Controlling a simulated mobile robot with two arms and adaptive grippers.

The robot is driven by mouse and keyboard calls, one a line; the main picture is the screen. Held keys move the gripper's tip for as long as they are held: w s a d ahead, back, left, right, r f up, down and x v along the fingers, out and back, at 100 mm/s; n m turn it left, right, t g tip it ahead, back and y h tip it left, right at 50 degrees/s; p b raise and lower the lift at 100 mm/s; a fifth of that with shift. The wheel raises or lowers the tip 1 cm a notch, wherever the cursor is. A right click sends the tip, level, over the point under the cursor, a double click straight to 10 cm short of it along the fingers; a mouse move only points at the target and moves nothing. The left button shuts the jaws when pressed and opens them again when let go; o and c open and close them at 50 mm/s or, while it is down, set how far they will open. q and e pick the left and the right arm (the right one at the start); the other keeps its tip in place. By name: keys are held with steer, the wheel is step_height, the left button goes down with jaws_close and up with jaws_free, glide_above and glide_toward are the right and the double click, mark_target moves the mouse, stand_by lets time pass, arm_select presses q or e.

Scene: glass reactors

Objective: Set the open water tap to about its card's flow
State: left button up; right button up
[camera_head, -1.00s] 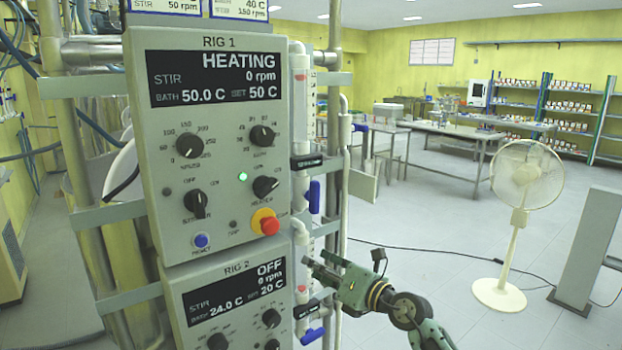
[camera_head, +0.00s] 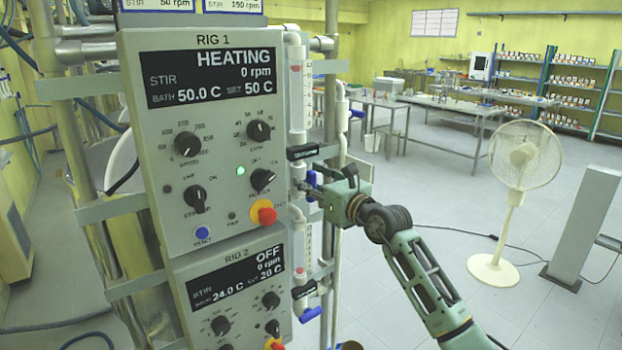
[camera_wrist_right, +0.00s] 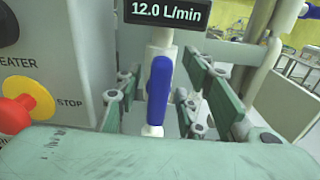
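The blue lever of the upper water tap (camera_wrist_right: 159,90) hangs about upright in the right wrist view. A black readout (camera_wrist_right: 167,11) above it says 12.0 L/min. My right gripper (camera_wrist_right: 157,95) is open, with one finger on each side of the lever and a visible gap to each. In the head view, the right gripper (camera_head: 308,190) is at the Rig 1 tap and hides part of it; the readout (camera_head: 302,152) is too small to read there. A second blue tap lever (camera_head: 311,314) sits lower, beside Rig 2, lying nearly level. My left gripper is out of view.
The Rig 1 panel (camera_head: 210,130) shows HEATING, with a red stop button (camera_head: 266,214) close left of the gripper. Cards (camera_head: 232,6) at the top are cut off. Metal posts and pipes stand around the taps. A fan (camera_head: 525,160) stands on open floor at right.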

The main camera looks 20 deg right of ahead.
steer(key=shift+w, duration=0.1)
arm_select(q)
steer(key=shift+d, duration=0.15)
arm_select(e)
steer(key=shift+c, duration=0.5)
steer(key=shift+c, duration=0.9)
jaws_close()
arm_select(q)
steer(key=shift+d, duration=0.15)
